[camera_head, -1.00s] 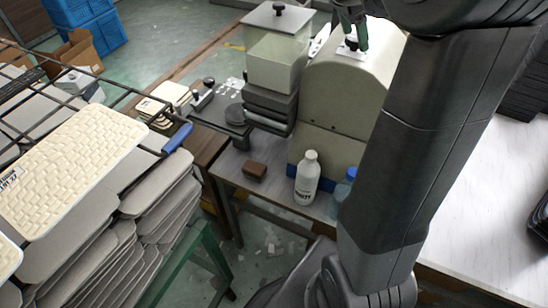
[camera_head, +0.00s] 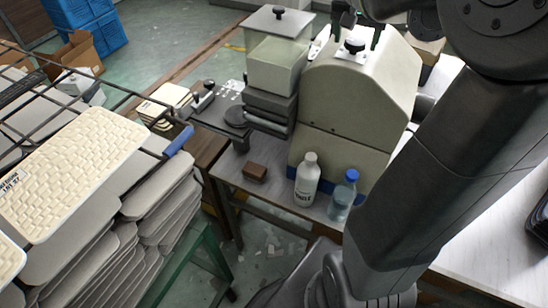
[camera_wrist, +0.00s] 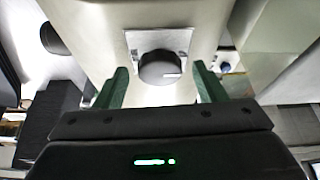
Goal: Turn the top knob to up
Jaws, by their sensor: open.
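The top knob (camera_head: 354,46) is a small black knob on a pale square plate on top of the cream machine (camera_head: 350,95). In the wrist view the knob (camera_wrist: 160,68) sits on its plate, with a light mark at its right side. My gripper (camera_wrist: 162,82) is open, with one green finger on each side of the knob, apart from it. In the head view my gripper (camera_head: 358,38) is at the knob at the top edge, partly cut off by the frame.
A clear bin with a black-knobbed lid (camera_head: 279,12) stands left of the machine. A white bottle (camera_head: 307,182) and a blue-capped bottle (camera_head: 342,197) stand in front of it. A brown block (camera_head: 255,171) lies on the table. Stacked trays (camera_head: 80,165) fill the left.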

